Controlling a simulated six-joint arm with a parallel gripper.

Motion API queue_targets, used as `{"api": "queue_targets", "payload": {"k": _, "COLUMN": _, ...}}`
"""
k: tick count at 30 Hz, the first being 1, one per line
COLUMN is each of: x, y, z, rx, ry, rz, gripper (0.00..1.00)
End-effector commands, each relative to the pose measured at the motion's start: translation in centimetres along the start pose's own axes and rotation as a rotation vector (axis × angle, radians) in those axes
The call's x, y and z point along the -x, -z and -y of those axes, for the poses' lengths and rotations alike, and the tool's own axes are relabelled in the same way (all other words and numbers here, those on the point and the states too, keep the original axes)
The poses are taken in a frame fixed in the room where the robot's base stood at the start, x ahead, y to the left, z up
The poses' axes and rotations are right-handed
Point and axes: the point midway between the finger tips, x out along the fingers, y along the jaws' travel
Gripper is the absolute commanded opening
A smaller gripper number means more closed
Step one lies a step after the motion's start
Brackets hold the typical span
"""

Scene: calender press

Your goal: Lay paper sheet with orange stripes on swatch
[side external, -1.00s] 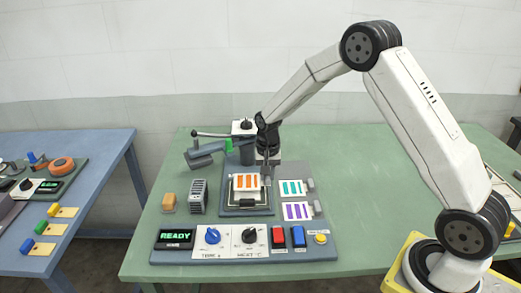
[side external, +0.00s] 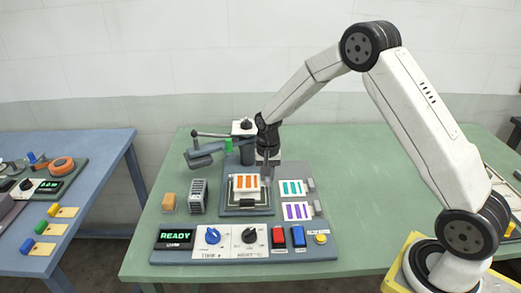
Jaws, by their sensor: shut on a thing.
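The paper sheet with orange stripes (side external: 246,183) lies over the press bed (side external: 247,211) at the centre of the machine. My gripper (side external: 265,182) points down at the sheet's right edge and is shut on it. The swatch is not clearly visible; the sheet seems to cover that spot. I cannot tell whether the sheet lies flat on it or hovers slightly above.
Sheets with teal stripes (side external: 291,188) and purple stripes (side external: 297,211) lie to the right. The press arm (side external: 205,150) is swung out at the back left. A display reading READY (side external: 175,238), knobs and coloured buttons line the front.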

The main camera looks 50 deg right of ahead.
Motion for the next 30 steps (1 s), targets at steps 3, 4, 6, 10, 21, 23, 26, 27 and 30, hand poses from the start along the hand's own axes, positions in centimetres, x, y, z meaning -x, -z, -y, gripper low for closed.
{"api": "queue_targets", "payload": {"k": 3, "x": 0.0, "y": 0.0, "z": 0.0, "rx": 0.0, "ry": 0.0, "rz": 0.0, "gripper": 0.0}}
{"api": "queue_targets", "payload": {"k": 4, "x": 0.0, "y": 0.0, "z": 0.0, "rx": 0.0, "ry": 0.0, "rz": 0.0, "gripper": 0.0}}
{"api": "queue_targets", "payload": {"k": 6, "x": 0.0, "y": 0.0, "z": 0.0, "rx": 0.0, "ry": 0.0, "rz": 0.0, "gripper": 0.0}}
{"api": "queue_targets", "payload": {"k": 10, "x": -0.1, "y": 0.0, "z": 0.0, "rx": 0.0, "ry": 0.0, "rz": 0.0, "gripper": 0.0}}
{"api": "queue_targets", "payload": {"k": 21, "x": -0.9, "y": 0.0, "z": 0.0, "rx": 0.0, "ry": 0.0, "rz": 0.0, "gripper": 0.0}}
{"api": "queue_targets", "payload": {"k": 23, "x": -1.1, "y": 0.0, "z": 0.0, "rx": 0.0, "ry": 0.0, "rz": 0.0, "gripper": 0.0}}
{"api": "queue_targets", "payload": {"k": 26, "x": -1.3, "y": 0.0, "z": 0.0, "rx": 0.0, "ry": -0.001, "rz": 0.001, "gripper": 0.0}}
{"api": "queue_targets", "payload": {"k": 27, "x": -1.4, "y": 0.0, "z": 0.0, "rx": 0.0, "ry": -0.001, "rz": 0.001, "gripper": 0.0}}
{"api": "queue_targets", "payload": {"k": 30, "x": -1.6, "y": 0.0, "z": 0.0, "rx": 0.0, "ry": 0.0, "rz": 0.0, "gripper": 0.0}}
